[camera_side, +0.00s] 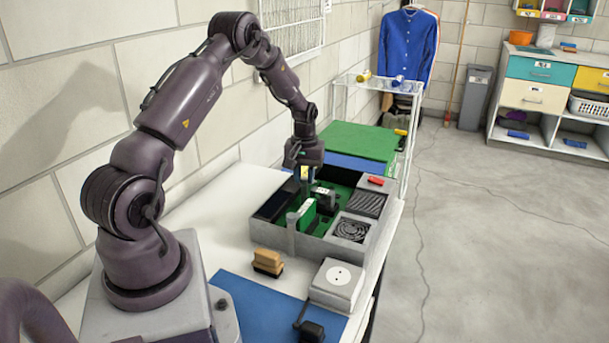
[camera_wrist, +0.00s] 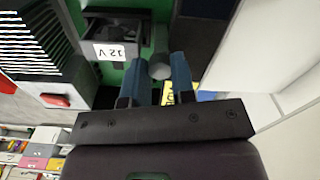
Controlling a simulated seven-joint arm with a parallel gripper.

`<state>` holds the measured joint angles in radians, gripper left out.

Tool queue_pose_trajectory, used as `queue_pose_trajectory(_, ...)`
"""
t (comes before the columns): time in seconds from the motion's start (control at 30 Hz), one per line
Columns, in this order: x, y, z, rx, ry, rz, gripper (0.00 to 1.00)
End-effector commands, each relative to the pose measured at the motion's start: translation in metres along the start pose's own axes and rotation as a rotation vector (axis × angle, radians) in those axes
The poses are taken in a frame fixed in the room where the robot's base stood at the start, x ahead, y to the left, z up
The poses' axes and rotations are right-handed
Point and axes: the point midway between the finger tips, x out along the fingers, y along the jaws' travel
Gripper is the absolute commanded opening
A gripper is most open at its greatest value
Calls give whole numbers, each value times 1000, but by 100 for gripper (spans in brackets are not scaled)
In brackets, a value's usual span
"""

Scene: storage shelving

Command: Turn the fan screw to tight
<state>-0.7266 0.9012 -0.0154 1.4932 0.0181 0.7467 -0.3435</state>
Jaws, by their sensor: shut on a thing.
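My gripper (camera_side: 305,178) points down into the back part of the open grey case (camera_side: 384,237). In the wrist view its two blue fingers (camera_wrist: 160,60) are closed on the sides of a grey round piece, which looks like the head of the fan screw (camera_wrist: 159,68). The screw's marking and how far it is turned cannot be made out. In the side view the screw is not clear beneath the gripper. A round fan grille (camera_side: 352,230) is at the case's front right corner, apart from my gripper.
A green board (camera_side: 307,215) stands upright in the case. A red switch (camera_side: 376,181) and a slotted vent (camera_side: 367,204) line its right side. A brown block (camera_side: 267,262) and a white socket box (camera_side: 337,283) sit in front.

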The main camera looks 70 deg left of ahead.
Motion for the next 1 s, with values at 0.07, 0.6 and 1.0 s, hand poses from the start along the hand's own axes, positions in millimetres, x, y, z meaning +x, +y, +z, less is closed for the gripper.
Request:
queue_pose_trajectory(0.07, -1, 0, 0, 73, -1, 0, 0)
queue_pose_trajectory(0.6, -1, 0, 0, 587, -2, 0, 0)
queue_pose_trajectory(1.0, -1, 0, 0, 906, -3, 0, 0)
